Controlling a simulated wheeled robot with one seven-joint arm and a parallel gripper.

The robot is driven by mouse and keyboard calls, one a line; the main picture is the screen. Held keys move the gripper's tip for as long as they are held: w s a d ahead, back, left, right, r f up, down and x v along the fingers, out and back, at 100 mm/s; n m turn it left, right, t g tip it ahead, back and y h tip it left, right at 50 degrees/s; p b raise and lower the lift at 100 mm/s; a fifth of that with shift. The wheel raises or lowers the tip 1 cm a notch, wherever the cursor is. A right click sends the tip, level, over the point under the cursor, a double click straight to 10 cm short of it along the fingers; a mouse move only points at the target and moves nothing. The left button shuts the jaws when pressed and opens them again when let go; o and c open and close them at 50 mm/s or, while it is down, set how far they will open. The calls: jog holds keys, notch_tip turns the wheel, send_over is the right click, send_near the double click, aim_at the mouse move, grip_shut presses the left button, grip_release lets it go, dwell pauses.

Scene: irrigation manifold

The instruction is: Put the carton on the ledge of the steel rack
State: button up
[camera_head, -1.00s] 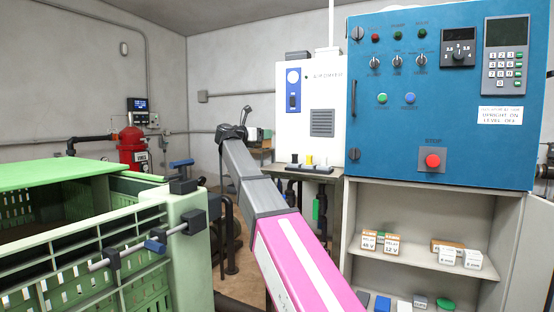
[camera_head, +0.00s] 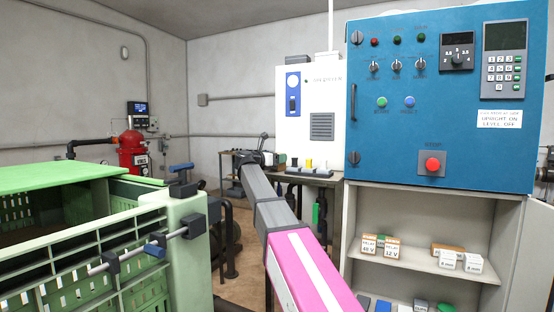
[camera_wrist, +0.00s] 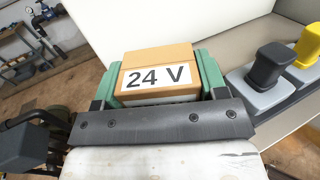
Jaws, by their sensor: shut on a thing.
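My gripper (camera_wrist: 160,80) is shut on a brown carton (camera_wrist: 160,58) with a white "24 V" label, held between its two green fingertips in the wrist view. In the head view my gripper (camera_head: 262,155) is at the far end of my arm, in front of the white cabinet's lower left; the carton cannot be made out there. A dark-framed stand (camera_head: 229,154) shows partly behind my gripper; I cannot tell whether it is the steel rack or see its ledge.
Black and yellow knobs (camera_wrist: 270,64) stand close right of the carton; a small shelf with such parts (camera_head: 309,172) projects below the white cabinet (camera_head: 296,120). A green crate (camera_head: 180,235) is at left, a blue control panel (camera_head: 440,100) at right, above shelves with labelled cartons (camera_head: 380,245).

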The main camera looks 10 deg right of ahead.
jog(key=o, duration=1)
jog(key=shift+f, duration=0.1)
jog(key=shift+c, duration=0.2)
jog(key=shift+r, duration=0.2)
jog(key=v, duration=1.2)
jog(key=shift+f, duration=0.1)
